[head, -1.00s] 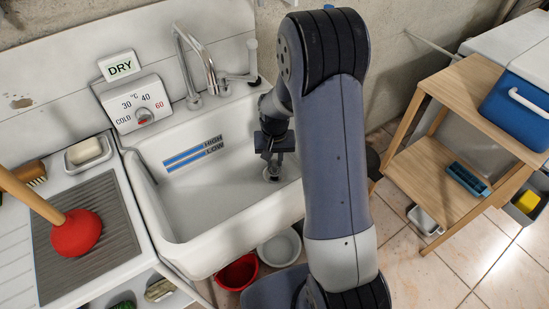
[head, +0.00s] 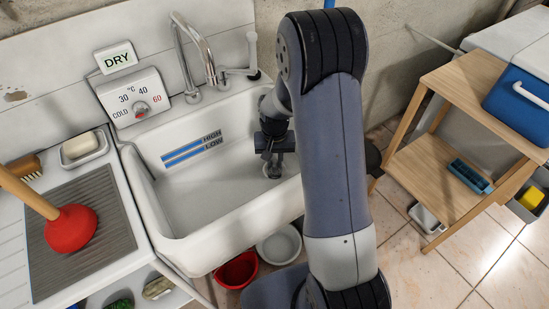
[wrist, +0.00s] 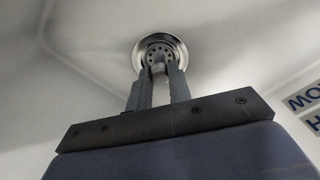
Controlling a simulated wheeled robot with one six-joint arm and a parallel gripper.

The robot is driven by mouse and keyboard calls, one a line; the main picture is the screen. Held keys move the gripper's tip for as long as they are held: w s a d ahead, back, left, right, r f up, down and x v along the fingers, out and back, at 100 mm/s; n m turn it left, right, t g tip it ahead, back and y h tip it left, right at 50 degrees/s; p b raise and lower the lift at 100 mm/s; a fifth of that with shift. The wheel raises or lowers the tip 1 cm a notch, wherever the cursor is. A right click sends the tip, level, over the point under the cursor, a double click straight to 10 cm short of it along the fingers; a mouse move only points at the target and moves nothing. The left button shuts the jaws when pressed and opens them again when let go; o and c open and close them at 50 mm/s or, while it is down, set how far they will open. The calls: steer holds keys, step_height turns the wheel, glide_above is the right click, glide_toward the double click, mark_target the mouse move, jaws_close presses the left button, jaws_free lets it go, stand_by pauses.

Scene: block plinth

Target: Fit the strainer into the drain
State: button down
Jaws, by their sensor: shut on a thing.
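The strainer (wrist: 152,47), a small grey disc with holes, shows in the wrist view inside the bright metal ring of the drain (wrist: 139,55). My gripper (wrist: 160,68) is shut on the strainer's knob, which is partly hidden between the fingertips. The strainer looks roughly centred in the ring; I cannot tell whether it is seated or just above. In the head view my gripper (head: 271,158) points down at the right end of the sink basin, over the drain (head: 273,172), and the strainer cannot be made out there.
The white sink (head: 205,215) has walls close around my gripper. A curved tap (head: 205,55) stands at its back edge. A red plunger (head: 70,229) is on the drainboard at left. A wooden shelf unit (head: 430,180) stands at right. The basin's left part is empty.

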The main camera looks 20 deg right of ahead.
steer(key=c, duration=0.7)
jaws_free()
steer(key=shift+c, duration=0.2)
steer(key=shift+r, duration=0.1)
steer(key=shift+r+p, duration=1.8)
steer(key=shift+r, duration=0.7)
